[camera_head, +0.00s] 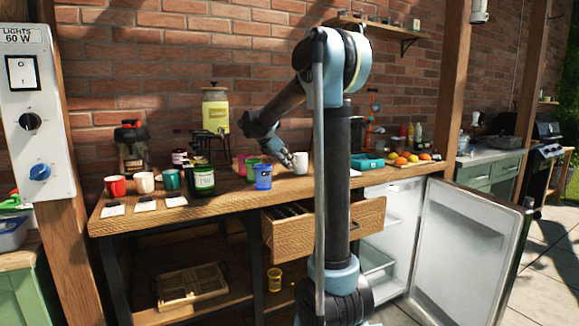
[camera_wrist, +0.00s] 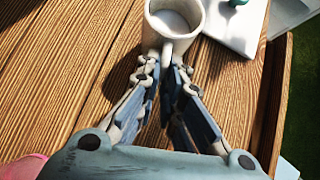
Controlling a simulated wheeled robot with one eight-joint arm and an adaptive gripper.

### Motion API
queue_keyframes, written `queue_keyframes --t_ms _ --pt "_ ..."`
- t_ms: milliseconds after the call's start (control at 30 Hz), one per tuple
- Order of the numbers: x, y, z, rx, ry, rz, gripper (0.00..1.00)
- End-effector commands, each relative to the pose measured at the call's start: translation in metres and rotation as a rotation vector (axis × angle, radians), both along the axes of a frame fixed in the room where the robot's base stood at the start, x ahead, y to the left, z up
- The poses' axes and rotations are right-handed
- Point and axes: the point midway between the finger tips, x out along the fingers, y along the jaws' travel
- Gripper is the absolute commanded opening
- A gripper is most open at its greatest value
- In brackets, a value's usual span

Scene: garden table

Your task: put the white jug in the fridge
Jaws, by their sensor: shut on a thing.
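The white jug (camera_head: 301,161) stands upright on the wooden table, right of the coloured cups. In the wrist view the white jug (camera_wrist: 150,38) is seen from above, with pale contents or a pale inside, and its handle faces my gripper. My gripper (camera_wrist: 169,68) is shut on the handle; in the head view my gripper (camera_head: 290,161) reaches the jug from the left. The fridge (camera_head: 393,208) stands under the table's right end. Its door (camera_head: 465,250) is wide open to the right, showing shelves and a clear drawer. My arm hides part of the fridge's left side.
A wooden drawer (camera_head: 325,229) is pulled out below the table, left of the fridge. Blue (camera_head: 263,177) and green cups stand left of the jug. A teal box (camera_head: 367,162) and a fruit tray (camera_head: 408,161) are to its right.

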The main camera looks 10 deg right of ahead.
Motion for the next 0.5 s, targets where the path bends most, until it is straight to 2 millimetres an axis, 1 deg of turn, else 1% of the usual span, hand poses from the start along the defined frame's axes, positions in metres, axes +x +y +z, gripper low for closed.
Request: queue_keyframes --t_ms 267,500 --pt "0.0 0.0 0.013 -0.001 0.0 0.0 0.0" --pt "0.0 0.0 0.033 0.0 0.0 0.0 0.0"
